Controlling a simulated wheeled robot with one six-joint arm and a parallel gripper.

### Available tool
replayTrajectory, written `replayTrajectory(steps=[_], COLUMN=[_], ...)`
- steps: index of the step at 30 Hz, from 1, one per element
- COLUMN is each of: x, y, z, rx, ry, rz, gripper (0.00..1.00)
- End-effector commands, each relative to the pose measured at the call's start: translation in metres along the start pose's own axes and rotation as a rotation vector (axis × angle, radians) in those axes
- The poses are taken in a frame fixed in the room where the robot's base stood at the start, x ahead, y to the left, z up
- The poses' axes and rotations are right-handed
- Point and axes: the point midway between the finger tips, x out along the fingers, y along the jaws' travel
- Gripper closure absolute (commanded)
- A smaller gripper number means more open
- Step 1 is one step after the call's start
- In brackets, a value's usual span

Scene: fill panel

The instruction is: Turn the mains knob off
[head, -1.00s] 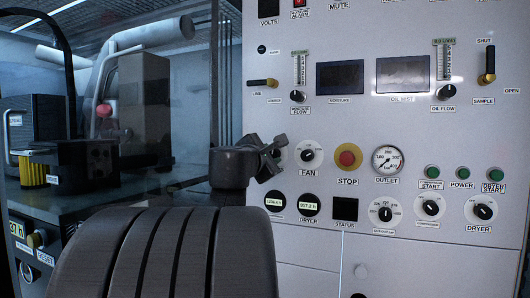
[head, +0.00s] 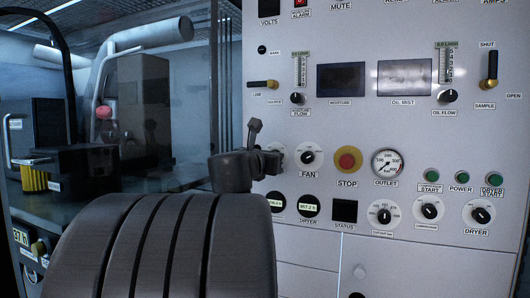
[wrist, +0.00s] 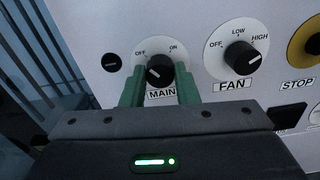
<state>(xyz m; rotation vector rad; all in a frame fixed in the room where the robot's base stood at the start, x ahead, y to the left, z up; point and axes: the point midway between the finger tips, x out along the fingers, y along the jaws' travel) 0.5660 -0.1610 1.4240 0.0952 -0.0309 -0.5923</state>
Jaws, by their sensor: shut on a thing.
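The mains knob (wrist: 160,71) is a black dial on the white panel, with OFF printed at its upper left, ON at its upper right and a MAIN label below. My gripper (wrist: 160,88) is shut on it, one green finger on each side. A white mark shows on the knob's face; I cannot tell exactly which label it lines up with. In the head view my gripper (head: 268,158) is against the panel left of the FAN knob and hides most of the mains knob.
The FAN knob (wrist: 240,57) is close on the right, with the red STOP button (head: 348,159) on its yellow ring beyond. A small round black fitting (wrist: 112,63) is just left of the mains knob. The OUTLET gauge (head: 387,163) is farther right.

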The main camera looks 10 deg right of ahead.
Motion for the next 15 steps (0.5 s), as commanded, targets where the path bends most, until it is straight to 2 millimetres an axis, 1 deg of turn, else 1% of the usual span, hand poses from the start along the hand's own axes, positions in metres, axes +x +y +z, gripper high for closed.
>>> replayTrajectory(steps=[1, 7, 15], x=[-0.0002, -0.0002, -0.0001], y=[-0.0008, -0.0009, -0.0011], z=[0.005, 0.0038, 0.0026], rx=[-0.021, -0.086, -0.113], ry=[-0.006, -0.005, -0.004], rz=[-0.003, -0.003, -0.004], gripper=[0.95, 0.95, 0.95])
